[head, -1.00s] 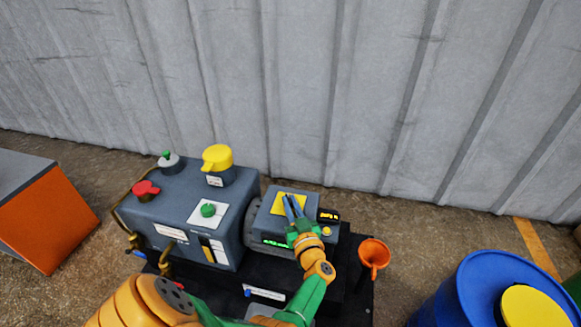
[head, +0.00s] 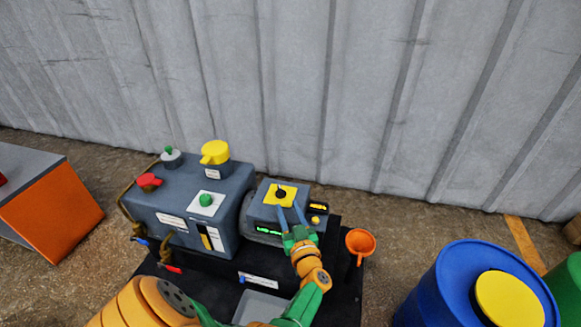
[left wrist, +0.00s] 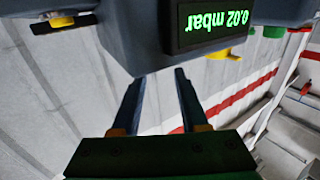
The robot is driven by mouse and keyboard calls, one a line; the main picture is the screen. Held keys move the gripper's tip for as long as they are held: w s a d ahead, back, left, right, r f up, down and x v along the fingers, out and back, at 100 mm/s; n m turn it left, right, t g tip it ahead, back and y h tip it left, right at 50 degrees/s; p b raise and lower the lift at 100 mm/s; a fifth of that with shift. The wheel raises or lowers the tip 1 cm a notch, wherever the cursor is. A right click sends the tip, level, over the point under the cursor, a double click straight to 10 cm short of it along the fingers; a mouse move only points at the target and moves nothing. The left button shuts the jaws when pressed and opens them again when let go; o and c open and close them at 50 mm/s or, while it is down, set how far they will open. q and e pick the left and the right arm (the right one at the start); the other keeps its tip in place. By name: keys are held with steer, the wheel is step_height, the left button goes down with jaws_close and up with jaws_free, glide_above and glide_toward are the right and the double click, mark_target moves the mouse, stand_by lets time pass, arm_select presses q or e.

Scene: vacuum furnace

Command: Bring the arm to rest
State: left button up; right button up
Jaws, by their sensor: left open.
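My left gripper (head: 291,214) is open, with two slim blue-grey fingers spread apart and nothing between them. It is in front of the grey control box (head: 262,215), just on the near side of a black knob (head: 281,192) on a yellow plate (head: 294,188). In the left wrist view the open fingers (left wrist: 157,78) point toward the box's underside or face, where a green display (left wrist: 213,17) reads 0.02 mbar upside down. Whether the fingers touch the box is hard to tell. My right gripper is in neither view.
The grey furnace body (head: 180,205) with red, green and yellow controls stands left of the box. An orange funnel (head: 361,243) is just right of the gripper. A blue drum (head: 440,285) stands at the lower right, an orange-sided block (head: 55,215) at the left.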

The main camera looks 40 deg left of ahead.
arm_select(q)
steer(key=shift+s+d+f, duration=0.1)
steer(key=shift+d, duration=0.05)
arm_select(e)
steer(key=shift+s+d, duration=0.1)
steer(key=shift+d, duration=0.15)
arm_select(q)
steer(key=shift+f, duration=0.1)
